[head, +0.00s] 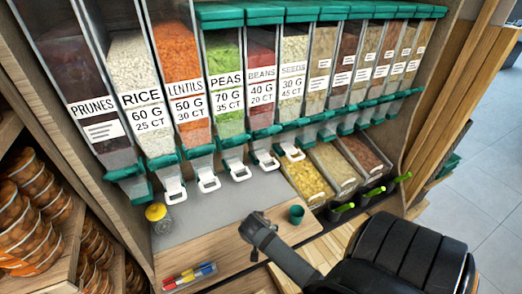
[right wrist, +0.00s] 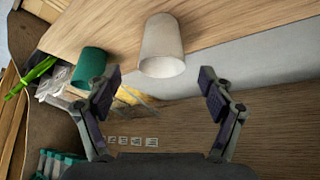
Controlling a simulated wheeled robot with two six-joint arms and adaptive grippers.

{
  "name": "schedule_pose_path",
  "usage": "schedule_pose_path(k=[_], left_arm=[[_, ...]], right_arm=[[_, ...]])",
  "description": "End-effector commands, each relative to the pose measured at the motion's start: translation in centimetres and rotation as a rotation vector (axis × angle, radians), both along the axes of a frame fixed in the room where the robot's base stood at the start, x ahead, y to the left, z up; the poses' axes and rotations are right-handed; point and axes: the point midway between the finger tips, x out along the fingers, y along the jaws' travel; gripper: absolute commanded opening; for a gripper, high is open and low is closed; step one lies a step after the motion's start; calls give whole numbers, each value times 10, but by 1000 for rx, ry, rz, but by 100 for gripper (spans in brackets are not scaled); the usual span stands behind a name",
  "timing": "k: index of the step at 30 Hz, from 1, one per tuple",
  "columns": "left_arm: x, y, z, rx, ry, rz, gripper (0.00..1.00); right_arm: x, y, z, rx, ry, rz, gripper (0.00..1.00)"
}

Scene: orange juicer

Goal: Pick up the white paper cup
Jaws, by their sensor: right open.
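The white paper cup (right wrist: 162,42) shows in the right wrist view at the upper middle, against the wooden counter. Its wide end points down the picture, toward my gripper. My right gripper (right wrist: 160,92) is open and empty. Its two fingers stand apart on either side below the cup, and the cup lies beyond the fingertips, not between them. In the head view my right gripper (head: 255,226) is above the counter, and I do not see the white cup there; the gripper probably hides it. My left gripper is not in view.
A teal cup (head: 296,214) stands close by; it also shows in the right wrist view (right wrist: 88,67). A tray of markers (head: 189,276) lies at the front, and a yellow-topped jar (head: 157,214) stands left. Dispensers (head: 188,100) and open bins (head: 305,179) line the back.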

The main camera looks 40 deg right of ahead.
Motion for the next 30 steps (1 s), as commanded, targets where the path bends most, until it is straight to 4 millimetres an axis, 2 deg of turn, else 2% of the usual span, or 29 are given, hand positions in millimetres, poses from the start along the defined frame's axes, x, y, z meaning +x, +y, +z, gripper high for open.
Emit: schedule_pose_path(k=[8,16,24,30], left_arm=[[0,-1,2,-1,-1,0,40],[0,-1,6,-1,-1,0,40],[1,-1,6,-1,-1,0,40],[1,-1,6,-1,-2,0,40]], right_arm=[[6,-6,-13,1,0,1,82],[20,-22,-49,1,0,1,82],[21,-23,-53,1,0,2,82],[21,-23,-53,2,0,2,54]])
